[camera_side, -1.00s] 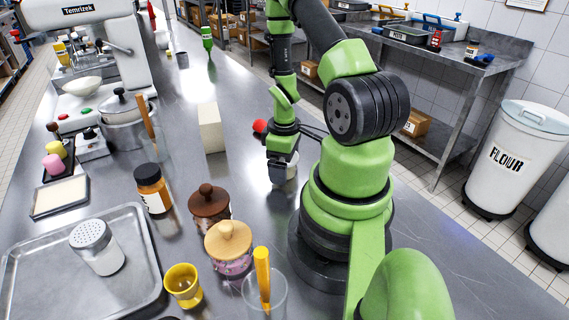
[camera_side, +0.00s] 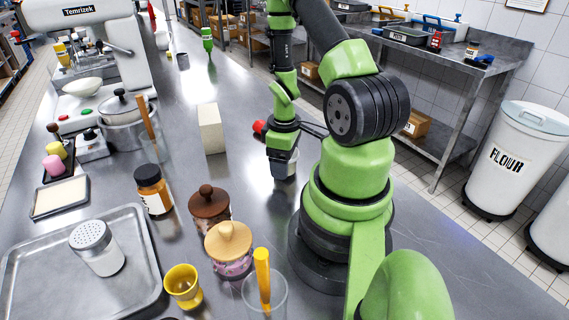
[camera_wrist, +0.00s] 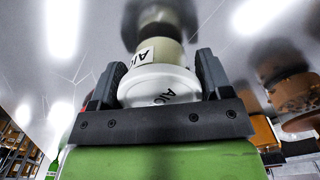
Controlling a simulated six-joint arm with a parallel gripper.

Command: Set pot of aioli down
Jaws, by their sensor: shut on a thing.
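The pot of aioli (camera_wrist: 158,84) is a small pale pot with a white lid and a partly readable black-on-white label. In the wrist view it sits between the two dark fingers of my gripper (camera_wrist: 155,78), which are shut on it. In the side view my gripper (camera_side: 284,168) points down over the steel table, right of the middle. The pot (camera_side: 292,166) shows there only in part behind the fingers. I cannot tell whether its base touches the table.
A white block (camera_side: 211,128) stands left of my gripper on the steel table (camera_side: 190,85). A red thing (camera_side: 258,127) is partly hidden behind my wrist. A brown-lidded jar (camera_side: 209,204), a wooden-lidded jar (camera_side: 229,243) and an orange jar (camera_side: 153,188) stand nearer.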

